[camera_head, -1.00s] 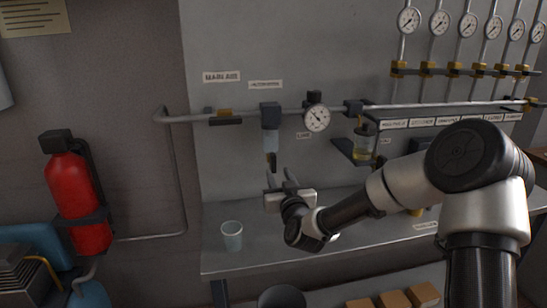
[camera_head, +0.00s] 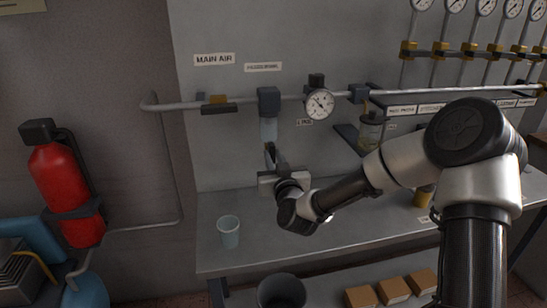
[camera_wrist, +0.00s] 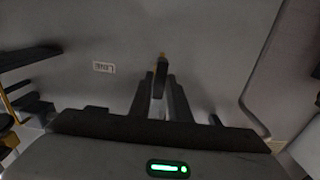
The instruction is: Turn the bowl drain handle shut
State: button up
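The clear filter bowl (camera_head: 269,130) hangs under a dark block on the air pipe at the middle of the head view. Its dark drain handle (camera_wrist: 161,76) with a yellow end shows in the wrist view, between the ends of my fingers. My gripper (camera_head: 273,158) is just below the bowl in the head view, and its fingers hide most of the handle there. In the wrist view my gripper (camera_wrist: 161,88) has a finger on each side of the handle, with a narrow gap between them. I cannot tell whether they touch the handle.
A pressure gauge (camera_head: 320,104) and a second bowl unit (camera_head: 369,131) sit to the right along the pipe (camera_head: 215,104). A pale cup (camera_head: 229,231) stands on the bench (camera_head: 255,251). A fire extinguisher (camera_head: 62,185) hangs at left, and a dark bin (camera_head: 281,293) is below.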

grip_shut()
jog(key=shift+m+b, duration=0.3)
jog(key=shift+b, duration=0.1)
jog(key=m+b, duration=0.3)
jog(key=m, duration=0.1)
jog(key=shift+m, duration=0.4)
jog(key=m+b, duration=0.3)
jog(key=m, duration=0.2)
jog(key=shift+b, duration=0.35)
jog(key=m+b, duration=0.1)
jog(key=m, duration=0.3)
jog(key=shift+d+b, duration=0.1)
jog(key=shift+b, duration=0.2)
jog(key=shift+w+r+m+b, duration=0.1)
jog(key=shift+m+b, duration=0.45)
jog(key=shift+m, duration=1.25)
